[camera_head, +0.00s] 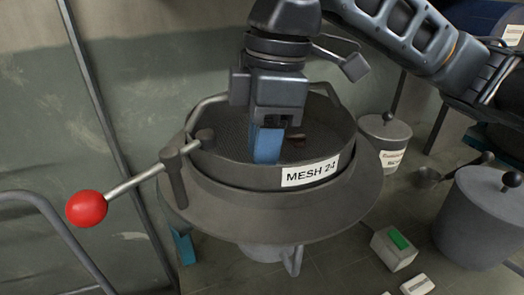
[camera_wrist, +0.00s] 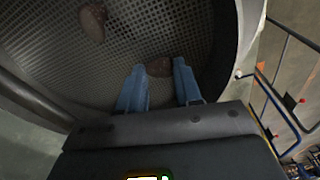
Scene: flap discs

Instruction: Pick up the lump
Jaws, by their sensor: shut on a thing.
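My gripper (camera_head: 270,146) reaches down into a round mesh sieve (camera_head: 232,172) labelled "MESH 24". In the wrist view, its two blue fingers stand on either side of a brown lump (camera_wrist: 158,66) and are shut on it. The held lump is low, at or close to the mesh; I cannot tell whether it touches. A second brown lump (camera_wrist: 93,21) lies on the mesh, apart from the fingers. In the head view, the near finger hides most of what is held, and a small brown patch shows to its right.
A handle with a red ball (camera_head: 87,207) sticks out left from the sieve. A lidded grey canister (camera_head: 385,130) stands behind right, and a larger one (camera_head: 484,222) at right. A small box with a green top (camera_head: 394,248) sits lower right.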

